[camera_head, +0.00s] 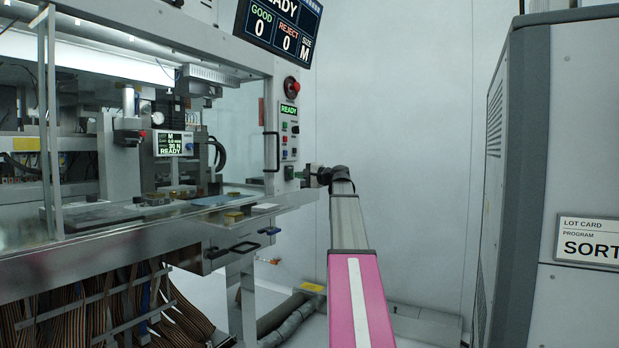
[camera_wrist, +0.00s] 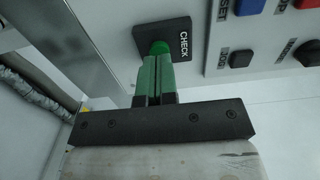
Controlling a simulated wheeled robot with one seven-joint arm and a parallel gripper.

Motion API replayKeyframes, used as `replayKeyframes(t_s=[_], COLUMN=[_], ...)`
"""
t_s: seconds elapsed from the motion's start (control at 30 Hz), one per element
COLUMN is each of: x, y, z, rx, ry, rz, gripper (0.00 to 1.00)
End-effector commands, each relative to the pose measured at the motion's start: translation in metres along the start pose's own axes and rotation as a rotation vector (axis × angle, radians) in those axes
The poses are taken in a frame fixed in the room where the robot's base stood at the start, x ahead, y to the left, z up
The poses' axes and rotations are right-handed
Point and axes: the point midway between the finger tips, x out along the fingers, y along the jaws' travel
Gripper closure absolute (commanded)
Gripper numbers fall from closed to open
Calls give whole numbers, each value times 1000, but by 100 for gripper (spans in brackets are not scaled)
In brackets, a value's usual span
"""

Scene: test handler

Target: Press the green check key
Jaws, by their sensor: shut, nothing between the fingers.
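The green check key (camera_wrist: 159,47) is a round green button on a black plate (camera_wrist: 178,30) lettered CHECK, in the wrist view at top centre. My gripper (camera_wrist: 155,62) has green fingers, shut together with nothing between them. Its fingertips are right at the key and overlap its lower part in the picture; I cannot tell whether they touch it. In the head view my gripper (camera_head: 308,174) is at the lower end of the machine's control panel (camera_head: 289,130), where the key itself is hidden or too small to make out.
A red emergency stop (camera_head: 291,86) sits higher on the panel. A grey cabinet (camera_head: 533,150) stands at right; between is open floor.

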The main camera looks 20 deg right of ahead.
Motion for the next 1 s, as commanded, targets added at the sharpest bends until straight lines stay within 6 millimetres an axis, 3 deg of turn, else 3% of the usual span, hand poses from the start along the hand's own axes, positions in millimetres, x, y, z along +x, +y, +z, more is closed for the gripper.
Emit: replayKeyframes(t_s=[1.0], x=[34], y=[0], z=[-1], rx=[0], ry=[-1], rz=[0], gripper=[100])
